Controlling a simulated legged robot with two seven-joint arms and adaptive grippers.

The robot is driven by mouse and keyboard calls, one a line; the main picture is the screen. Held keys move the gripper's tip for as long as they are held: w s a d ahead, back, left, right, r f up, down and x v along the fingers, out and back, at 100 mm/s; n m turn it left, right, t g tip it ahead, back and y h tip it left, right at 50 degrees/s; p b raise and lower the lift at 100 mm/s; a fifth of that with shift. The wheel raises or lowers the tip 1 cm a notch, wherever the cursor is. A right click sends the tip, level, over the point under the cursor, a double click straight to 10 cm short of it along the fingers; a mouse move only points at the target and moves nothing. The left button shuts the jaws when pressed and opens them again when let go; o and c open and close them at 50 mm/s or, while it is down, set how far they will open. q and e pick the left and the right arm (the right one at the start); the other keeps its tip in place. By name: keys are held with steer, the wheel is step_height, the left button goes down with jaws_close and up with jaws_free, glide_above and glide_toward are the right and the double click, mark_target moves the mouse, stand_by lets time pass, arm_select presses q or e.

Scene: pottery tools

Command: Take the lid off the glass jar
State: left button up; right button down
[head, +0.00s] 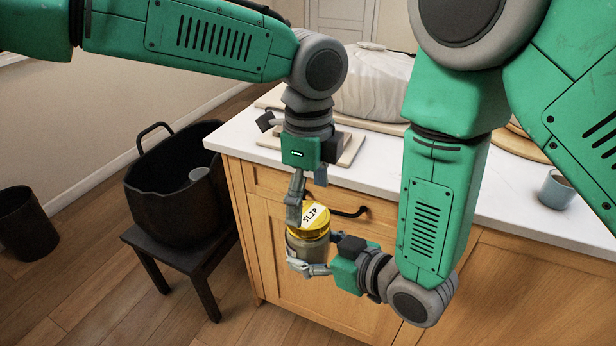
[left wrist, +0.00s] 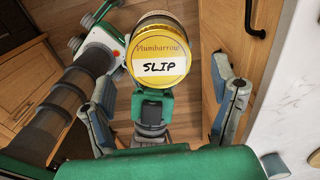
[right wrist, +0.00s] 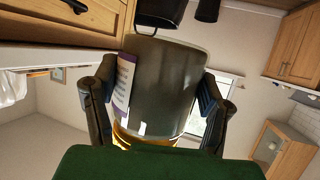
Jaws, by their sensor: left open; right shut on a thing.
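The glass jar (head: 306,247) is held in the air in front of the cabinet, grey contents showing through its side. Its yellow lid (head: 318,224), marked SLIP, sits on top. My right gripper (head: 322,254) is shut on the jar's body from the right; in the right wrist view its fingers lie on either side of the jar (right wrist: 165,80), which has a purple-edged label. My left gripper (head: 307,194) is open and points down just over the lid. In the left wrist view the lid (left wrist: 160,47) faces the camera, beyond the spread fingers.
The white countertop (head: 385,172) is behind the jar, with a wrapped bundle (head: 371,84) and a blue-grey cup (head: 557,189). A drawer handle (head: 350,211) is close behind the lid. A black bucket (head: 170,205) stands on a dark stool (head: 175,252) at left.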

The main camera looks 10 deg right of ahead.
mark_target(310, 216)
arm_select(q)
steer(key=shift+s+f, duration=0.1)
steer(key=shift+f, duration=1.65)
steer(key=c, duration=1.2)
steer(key=n, duration=0.6)
steer(key=shift+r, duration=0.1)
steer(key=shift+c, duration=0.2)
steer(key=n, duration=0.4)
steer(key=shift+d+n, duration=0.1)
steer(key=shift+n, duration=0.2)
steer(key=shift+d+n, duration=0.15)
steer(key=shift+n, duration=0.65)
steer(key=shift+s, duration=0.2)
steer(key=shift+r, duration=0.25)
